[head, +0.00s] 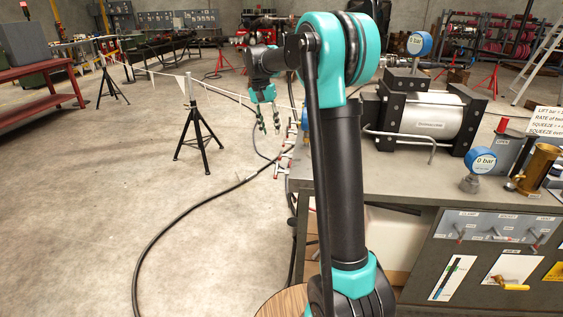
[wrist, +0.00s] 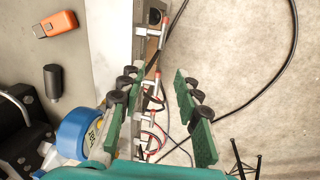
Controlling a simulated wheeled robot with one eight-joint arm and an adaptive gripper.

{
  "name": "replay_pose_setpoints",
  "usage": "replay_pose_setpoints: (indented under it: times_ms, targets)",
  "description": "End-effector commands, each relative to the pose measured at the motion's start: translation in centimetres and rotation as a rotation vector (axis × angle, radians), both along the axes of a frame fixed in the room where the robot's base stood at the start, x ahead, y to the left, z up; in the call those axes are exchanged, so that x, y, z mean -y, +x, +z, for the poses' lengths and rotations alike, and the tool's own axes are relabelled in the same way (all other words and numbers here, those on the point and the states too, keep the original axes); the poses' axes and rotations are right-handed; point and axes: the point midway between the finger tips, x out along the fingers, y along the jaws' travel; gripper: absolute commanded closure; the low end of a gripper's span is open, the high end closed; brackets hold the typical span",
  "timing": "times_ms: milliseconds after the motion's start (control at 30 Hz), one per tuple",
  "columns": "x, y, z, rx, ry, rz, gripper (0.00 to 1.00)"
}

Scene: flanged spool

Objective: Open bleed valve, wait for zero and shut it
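My gripper (head: 270,122) hangs beyond the left end of the bench in the head view. In the wrist view its green-padded fingers (wrist: 153,112) are apart with nothing held. Below and between them, several small valves or fittings with red ends (wrist: 155,88) run along the bench edge; they also show in the head view (head: 283,162). Panel levers (head: 495,234) sit on the bench front under labels too small to read, with a yellow-handled valve (head: 512,285) below. I cannot tell which is the bleed valve. A blue gauge (head: 481,162) reads 0 bar; another blue gauge (head: 419,43) appears to read 5 bar.
A silver-and-black pump unit (head: 428,115) and a brass cylinder (head: 540,168) stand on the bench (head: 385,178). A blue gauge (wrist: 78,132) is close to the left finger in the wrist view. Black hoses (head: 165,222) cross the floor. A black stand (head: 198,130) stands left.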

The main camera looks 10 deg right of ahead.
Motion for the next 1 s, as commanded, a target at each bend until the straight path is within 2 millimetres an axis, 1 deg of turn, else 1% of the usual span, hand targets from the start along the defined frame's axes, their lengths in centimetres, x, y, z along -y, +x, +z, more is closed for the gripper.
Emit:
replay_pose_setpoints:
  times_ms: [33,100,400,600,700,800,1000]
  targets:
    - [0.2,0.0,-1.0,0.000,0.000,-0.001,0.67]
    - [0.4,-0.1,-2.4,0.000,0.000,-0.001,0.67]
    - [1.4,-0.5,-8.3,0.001,-0.001,-0.002,0.67]
    - [2.0,-0.8,-11.8,0.002,-0.001,-0.002,0.67]
    - [2.2,-0.9,-13.0,0.002,-0.001,-0.002,0.67]
    - [2.3,-0.9,-13.8,0.002,-0.001,-0.002,0.67]
    - [2.4,-1.0,-14.4,0.002,-0.001,-0.001,0.67]
